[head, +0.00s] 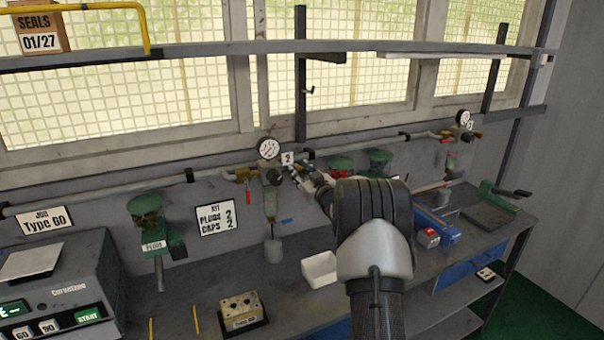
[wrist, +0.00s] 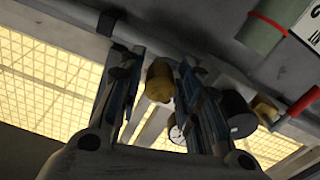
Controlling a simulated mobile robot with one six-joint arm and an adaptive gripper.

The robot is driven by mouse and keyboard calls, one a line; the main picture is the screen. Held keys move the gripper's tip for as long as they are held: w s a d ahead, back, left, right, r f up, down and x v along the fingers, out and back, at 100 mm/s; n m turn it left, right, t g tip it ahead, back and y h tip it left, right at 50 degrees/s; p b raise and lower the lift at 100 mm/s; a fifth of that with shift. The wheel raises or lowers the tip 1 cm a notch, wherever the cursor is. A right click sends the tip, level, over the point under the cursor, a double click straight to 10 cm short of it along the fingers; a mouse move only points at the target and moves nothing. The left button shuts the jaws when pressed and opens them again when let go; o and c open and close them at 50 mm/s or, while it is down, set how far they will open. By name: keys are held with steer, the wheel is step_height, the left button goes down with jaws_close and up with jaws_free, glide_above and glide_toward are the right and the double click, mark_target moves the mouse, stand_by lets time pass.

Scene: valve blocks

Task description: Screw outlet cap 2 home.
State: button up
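The plate marked 2 (head: 287,158) hangs on the wall pipe, next to a round gauge (head: 268,149) and brass fittings (head: 240,174). My gripper (head: 299,176) is just below and right of this plate in the head view, partly hidden by my arm. In the wrist view my gripper (wrist: 157,62) has its two fingers apart. A black round end (wrist: 238,112) shows beside the right finger. I cannot tell which piece is outlet cap 2, or its seating.
On the bench are a white tray (head: 320,269), a metal block (head: 242,309) on a dark base, and a grey weight (head: 273,250).

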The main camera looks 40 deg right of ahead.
steer(key=shift+o, duration=1)
steer(key=v, duration=1.2)
